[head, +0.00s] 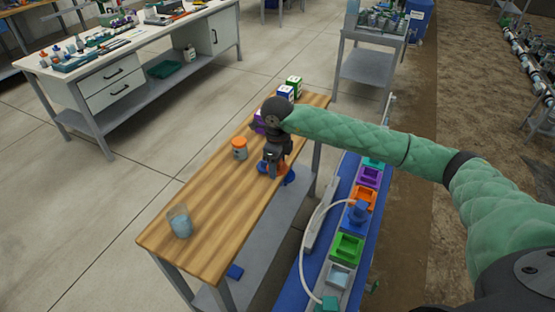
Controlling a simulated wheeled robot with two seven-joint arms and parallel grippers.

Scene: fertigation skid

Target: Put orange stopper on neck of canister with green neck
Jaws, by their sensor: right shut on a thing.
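My left gripper is not in view.
A blue-and-white container (285,93) and a purple one (259,122), partly behind my arm, stand nearby. An orange-lidded jar (239,150) and a clear cup (180,222) stand on the wooden bench (215,210). Blue pieces (289,179) show beside my gripper. Coloured blocks line the blue rail (315,262).

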